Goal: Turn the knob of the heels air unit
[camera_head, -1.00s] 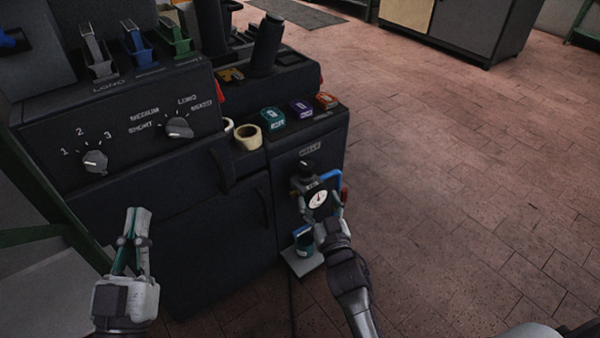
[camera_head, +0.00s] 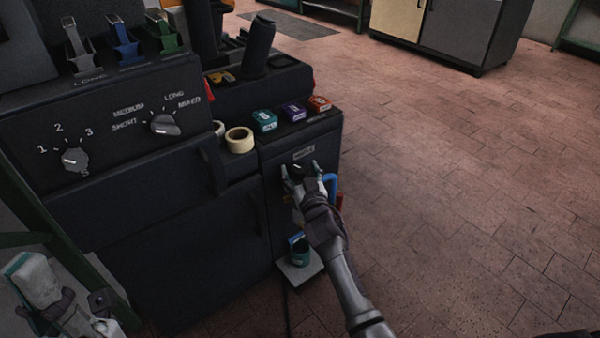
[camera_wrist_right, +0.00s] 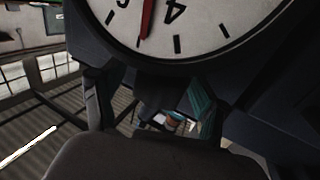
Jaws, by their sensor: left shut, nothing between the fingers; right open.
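The heels air unit is mounted on the dark cabinet front (camera_head: 270,215) below a small label (camera_head: 303,153). Its dark knob (camera_head: 298,170) shows between the fingertips of my right gripper (camera_head: 299,173), which is open with one finger on each side of it. I cannot tell whether the fingers touch it. The unit's gauge is hidden behind my gripper in the head view. Its white dial (camera_wrist_right: 185,22) with a red needle fills the top of the right wrist view.
Tape rolls (camera_head: 240,139) and small teal, purple and orange boxes (camera_head: 293,112) sit on the cabinet top. A blue pipe (camera_head: 331,186) is beside the unit. A teal container (camera_head: 299,252) stands on a low plate. The floor to the right is clear.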

